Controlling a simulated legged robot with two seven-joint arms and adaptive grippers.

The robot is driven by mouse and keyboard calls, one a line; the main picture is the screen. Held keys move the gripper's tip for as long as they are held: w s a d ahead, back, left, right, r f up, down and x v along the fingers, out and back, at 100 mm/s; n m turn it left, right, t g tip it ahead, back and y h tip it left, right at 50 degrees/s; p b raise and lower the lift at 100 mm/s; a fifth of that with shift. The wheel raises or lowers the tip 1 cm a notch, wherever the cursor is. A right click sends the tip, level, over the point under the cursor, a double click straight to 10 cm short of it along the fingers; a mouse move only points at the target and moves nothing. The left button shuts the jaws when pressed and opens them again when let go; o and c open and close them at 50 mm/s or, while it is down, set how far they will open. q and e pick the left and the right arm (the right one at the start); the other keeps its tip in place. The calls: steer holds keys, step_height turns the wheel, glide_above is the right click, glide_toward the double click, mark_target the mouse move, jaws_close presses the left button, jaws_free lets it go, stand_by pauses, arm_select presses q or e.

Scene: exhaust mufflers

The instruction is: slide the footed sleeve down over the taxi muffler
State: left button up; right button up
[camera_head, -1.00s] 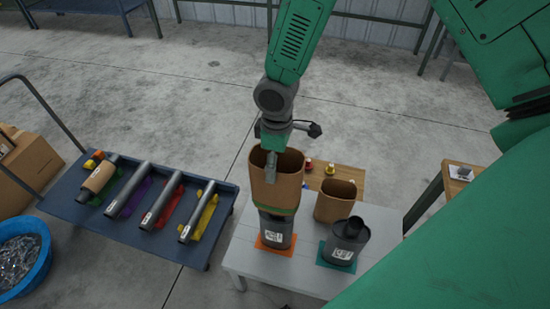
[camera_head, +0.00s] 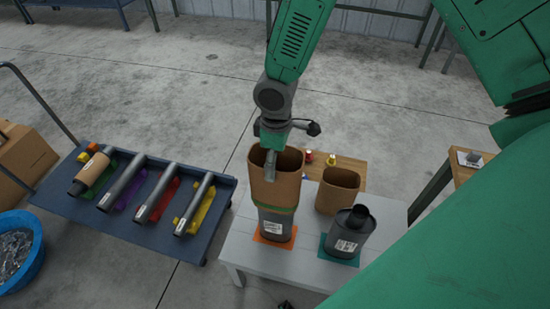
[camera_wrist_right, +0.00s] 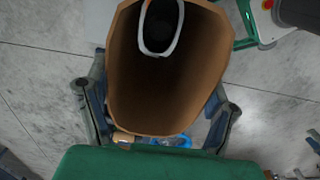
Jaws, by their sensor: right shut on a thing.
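The brown open-topped sleeve (camera_head: 275,182) has a green band at its lower end. It is upright over the grey muffler (camera_head: 274,226) on the orange mat; the muffler's lower part shows below it. My right gripper (camera_head: 271,160) is shut on the sleeve's upper wall. In the right wrist view, my right gripper's fingers (camera_wrist_right: 160,118) flank the sleeve (camera_wrist_right: 125,75), and a pale-rimmed dark pipe mouth (camera_wrist_right: 160,28) shows inside. The sleeve hides the muffler's top in the head view. I cannot read which muffler is the taxi one. My left gripper is out of view.
A second brown sleeve (camera_head: 338,190) stands on the white table (camera_head: 240,250), close behind a second grey muffler (camera_head: 350,235) on a teal mat (camera_head: 328,250). A dark blue trolley (camera_head: 150,240) with several tubes is at left, beside a blue tub (camera_head: 30,245).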

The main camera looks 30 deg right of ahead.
mark_target(281, 197)
steer(key=shift+f+b, duration=2.65)
steer(key=shift+f, duration=0.3)
steer(key=shift+f+b, duration=1.35)
steer(key=shift+f, duration=1.55)
steer(key=o, duration=1.3)
step_height(281, 197, up, 8)
steer(key=p, duration=0.7)
steer(key=shift+p, duration=0.35)
